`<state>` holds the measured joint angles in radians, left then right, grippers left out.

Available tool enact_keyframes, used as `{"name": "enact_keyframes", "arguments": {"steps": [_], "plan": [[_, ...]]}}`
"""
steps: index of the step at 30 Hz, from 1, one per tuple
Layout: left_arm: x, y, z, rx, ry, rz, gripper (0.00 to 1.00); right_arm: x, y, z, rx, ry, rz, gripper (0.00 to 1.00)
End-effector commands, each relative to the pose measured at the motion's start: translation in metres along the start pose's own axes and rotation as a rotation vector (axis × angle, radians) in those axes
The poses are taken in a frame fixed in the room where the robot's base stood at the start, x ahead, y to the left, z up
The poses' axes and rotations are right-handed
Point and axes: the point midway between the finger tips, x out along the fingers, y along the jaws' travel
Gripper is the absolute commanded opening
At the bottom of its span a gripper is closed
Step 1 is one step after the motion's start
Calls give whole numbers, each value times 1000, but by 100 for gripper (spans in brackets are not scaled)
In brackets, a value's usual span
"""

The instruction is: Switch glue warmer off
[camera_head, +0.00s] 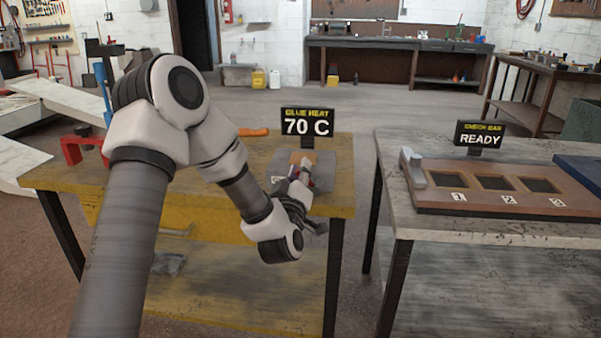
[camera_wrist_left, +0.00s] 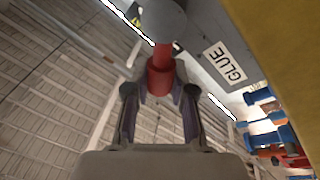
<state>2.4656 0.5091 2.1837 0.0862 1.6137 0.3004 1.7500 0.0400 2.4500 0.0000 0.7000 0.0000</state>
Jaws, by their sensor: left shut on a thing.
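The glue warmer (camera_head: 285,182) is a grey box on the yellow wooden bench, with a black display (camera_head: 307,122) above it reading "GLUE HEAT 70 C". In the left wrist view its grey side (camera_wrist_left: 205,65) carries a white "GLUE" label. A red switch handle (camera_wrist_left: 160,76) with a round grey end stands out beside that side. My left gripper (camera_wrist_left: 160,92) is shut on the red handle, one finger on each side. In the head view my left gripper (camera_head: 300,188) is at the warmer's front right, and my wrist hides part of it. My right gripper is not in view.
A second table (camera_head: 500,228) at right holds a board (camera_head: 470,198) with numbered square openings and a "READY" sign (camera_head: 480,136). A gap of floor separates the tables. A red clamp-like piece (camera_head: 72,150) and an orange-handled tool (camera_head: 254,132) lie on the yellow bench (camera_head: 335,190).

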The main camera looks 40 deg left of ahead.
Motion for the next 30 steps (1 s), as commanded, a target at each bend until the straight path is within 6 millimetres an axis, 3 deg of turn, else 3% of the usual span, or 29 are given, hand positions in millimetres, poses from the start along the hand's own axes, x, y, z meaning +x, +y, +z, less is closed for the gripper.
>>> {"name": "enact_keyframes", "arguments": {"steps": [5, 6, 7, 19, 30], "plan": [[0, -1, 0, -1, -1, -2, 0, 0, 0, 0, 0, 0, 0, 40], [0, -1, 0, 0, -1, -2, 38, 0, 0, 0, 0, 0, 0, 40], [0, -1, 0, 0, -1, -2, 48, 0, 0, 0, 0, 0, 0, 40], [-8, -1, 1, 1, -4, -2, 50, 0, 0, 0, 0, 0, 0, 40], [-72, -1, 1, 1, -3, -1, 50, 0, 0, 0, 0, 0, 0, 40]]}}
